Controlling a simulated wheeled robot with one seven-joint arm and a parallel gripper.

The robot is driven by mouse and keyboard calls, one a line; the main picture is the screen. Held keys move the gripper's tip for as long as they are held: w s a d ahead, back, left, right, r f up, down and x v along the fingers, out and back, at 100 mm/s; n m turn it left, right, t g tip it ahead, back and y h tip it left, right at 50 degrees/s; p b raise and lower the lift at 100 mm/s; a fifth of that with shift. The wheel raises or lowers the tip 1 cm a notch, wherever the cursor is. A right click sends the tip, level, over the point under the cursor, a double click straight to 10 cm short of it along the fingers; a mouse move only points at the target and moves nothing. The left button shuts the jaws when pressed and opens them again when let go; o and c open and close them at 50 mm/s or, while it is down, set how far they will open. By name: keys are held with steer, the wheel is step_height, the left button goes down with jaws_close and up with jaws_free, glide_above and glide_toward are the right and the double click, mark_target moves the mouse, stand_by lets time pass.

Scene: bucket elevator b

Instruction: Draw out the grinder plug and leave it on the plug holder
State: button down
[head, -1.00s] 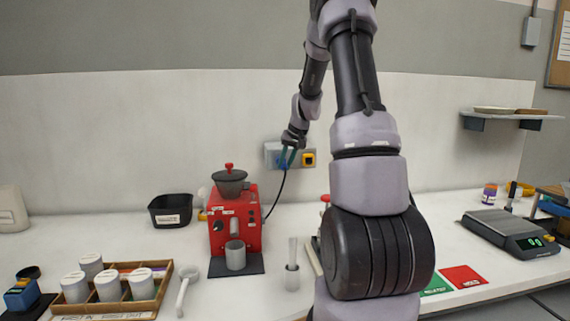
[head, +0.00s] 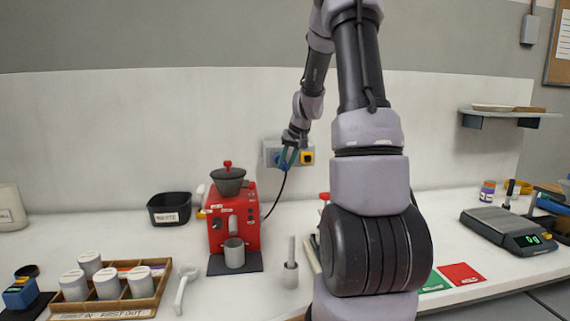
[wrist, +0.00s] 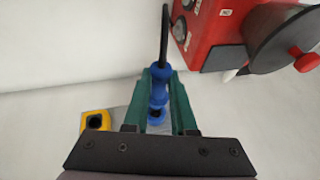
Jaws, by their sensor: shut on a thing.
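My gripper (head: 288,158) is at the wall panel (head: 270,146) behind the grinder. In the wrist view its green fingers (wrist: 158,92) are shut on the blue grinder plug (wrist: 158,88), with a black cable (wrist: 164,35) leading from it. The plug lines up with a blue socket (wrist: 155,121) on the panel; I cannot tell how far it is seated. A yellow fitting with a dark recess (head: 307,158) is beside it; it also shows in the wrist view (wrist: 96,121). I cannot tell if this is the plug holder. The red grinder (head: 246,207) stands below left.
A black bin (head: 170,208) stands left of the grinder. A wooden tray of white-lidded jars (head: 150,303) is at front left, a scale (head: 495,222) at right. The wall around the panel is clear.

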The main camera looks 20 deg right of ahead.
steer(key=shift+s+a, duration=0.1)
steer(key=shift+s, duration=0.2)
steer(key=shift+s+a, duration=0.3)
steer(key=shift+s, duration=0.65)
steer(key=shift+s+a, duration=0.25)
steer(key=shift+s, duration=0.7)
